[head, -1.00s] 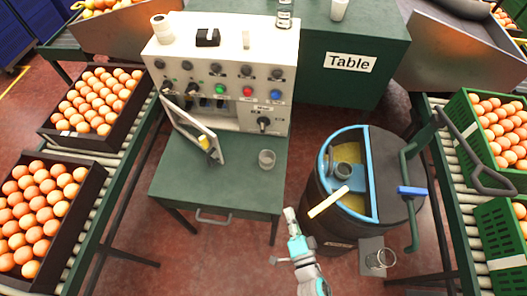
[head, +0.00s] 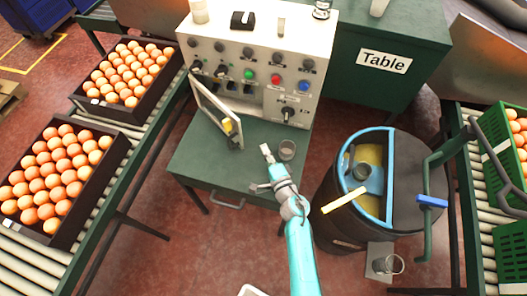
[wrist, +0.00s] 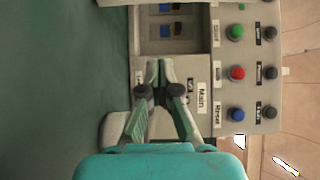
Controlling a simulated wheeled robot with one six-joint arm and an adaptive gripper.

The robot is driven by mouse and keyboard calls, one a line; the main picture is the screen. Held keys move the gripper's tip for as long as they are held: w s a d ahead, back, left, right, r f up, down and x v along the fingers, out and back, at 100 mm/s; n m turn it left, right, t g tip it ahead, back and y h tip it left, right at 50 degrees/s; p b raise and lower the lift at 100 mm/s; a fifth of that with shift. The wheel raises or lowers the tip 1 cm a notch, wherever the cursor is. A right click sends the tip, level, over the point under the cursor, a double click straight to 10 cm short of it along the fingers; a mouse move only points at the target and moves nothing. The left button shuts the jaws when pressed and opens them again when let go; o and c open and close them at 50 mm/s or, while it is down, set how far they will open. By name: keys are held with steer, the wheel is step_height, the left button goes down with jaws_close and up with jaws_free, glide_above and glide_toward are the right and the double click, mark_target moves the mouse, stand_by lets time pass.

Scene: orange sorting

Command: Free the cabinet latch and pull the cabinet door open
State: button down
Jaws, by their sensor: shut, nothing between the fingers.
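The pale control cabinet (head: 262,50) stands on the green worktop. Its small framed door (head: 209,102) stands swung outward on its left side, with a yellow piece (head: 228,126) near its lower free corner. I cannot make out the latch itself. Behind the door is a recess with blue switches (head: 247,90), which also shows at the top of the wrist view (wrist: 168,30). My gripper (head: 266,151) is shut and empty above the worktop, right of the door and apart from it. In the wrist view its closed fingers (wrist: 161,68) cover part of the panel beside the "Main" label.
Red, green and blue buttons and a black rotary switch (head: 288,113) are on the panel.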

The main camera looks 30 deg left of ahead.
steer(key=x, duration=0.7)
steer(key=shift+w+a, duration=0.2)
steer(key=shift+a, duration=0.05)
steer(key=s, duration=0.3)
steer(key=shift+a, duration=0.4)
steer(key=shift+s+a, duration=0.15)
steer(key=shift+s, duration=0.35)
